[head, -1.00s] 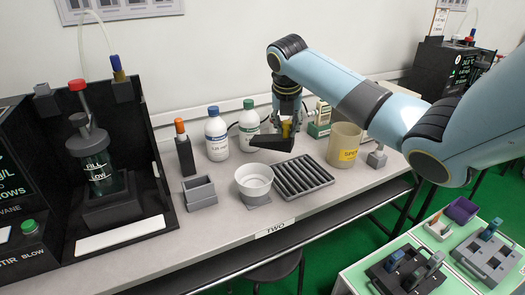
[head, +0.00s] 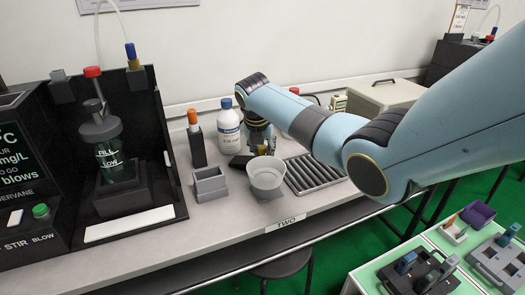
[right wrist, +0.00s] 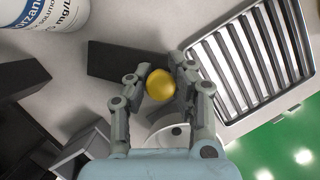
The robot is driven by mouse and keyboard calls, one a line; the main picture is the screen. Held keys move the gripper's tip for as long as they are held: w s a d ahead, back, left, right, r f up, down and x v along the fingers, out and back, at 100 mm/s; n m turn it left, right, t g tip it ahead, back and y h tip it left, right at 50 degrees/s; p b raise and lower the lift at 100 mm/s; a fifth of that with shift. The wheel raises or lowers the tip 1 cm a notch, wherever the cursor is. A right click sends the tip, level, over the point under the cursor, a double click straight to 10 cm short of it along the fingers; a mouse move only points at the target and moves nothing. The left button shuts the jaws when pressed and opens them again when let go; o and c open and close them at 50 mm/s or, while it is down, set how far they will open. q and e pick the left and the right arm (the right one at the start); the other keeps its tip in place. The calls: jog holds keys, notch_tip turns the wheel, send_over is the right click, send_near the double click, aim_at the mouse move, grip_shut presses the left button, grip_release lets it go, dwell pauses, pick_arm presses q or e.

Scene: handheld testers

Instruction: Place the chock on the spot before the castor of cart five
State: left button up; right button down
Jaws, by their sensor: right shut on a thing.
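My right gripper (head: 258,148) is over the bench, just behind the white bowl. It is shut on the yellow knob (right wrist: 160,84) of a dark block, which looks like the chock (right wrist: 118,62). In the head view the chock (head: 238,161) shows only in part, between the bottle and the bowl. I cannot tell whether it touches the bench top. The castor of cart five and the spot before it are not visible. My left gripper is not in view.
The white bowl (head: 266,176), grey box (head: 210,187), slotted tray (head: 314,175) and blue-capped bottle (head: 229,130) stand close around the gripper on the bench (head: 150,252). A black stirring station (head: 170,150) is at left. A green-topped cart (head: 385,278) is at lower right.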

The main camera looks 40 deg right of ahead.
jog(key=c, duration=1.6)
grip_release()
jog(key=shift+f, duration=0.1)
jog(key=o, duration=0.4)
